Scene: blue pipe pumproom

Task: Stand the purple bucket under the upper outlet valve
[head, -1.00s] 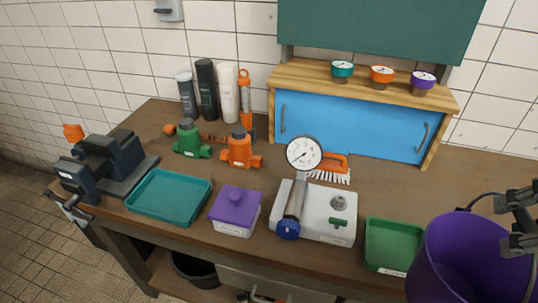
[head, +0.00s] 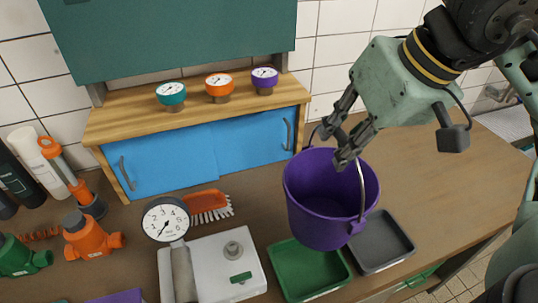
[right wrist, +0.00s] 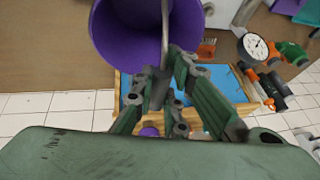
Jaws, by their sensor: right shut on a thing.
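The purple bucket (head: 325,205) hangs in the air over the right part of the bench in the head view, slightly tilted, its mouth facing up. My right gripper (head: 343,148) is shut on the bucket's handle near the rim. In the right wrist view the fingers (right wrist: 163,85) close around the handle, and the bucket (right wrist: 132,38) fills the upper middle. The bucket's inside looks empty. The upper outlet valve is not in view. My left gripper is not in view.
A green tray (head: 305,268) and a grey tray (head: 382,240) lie below the bucket. A white box unit (head: 222,262) and a pressure gauge (head: 165,219) stand to the left. A blue sliding-door cabinet (head: 205,155) with three small gauges stands behind. Bare bench top shows right of the bucket.

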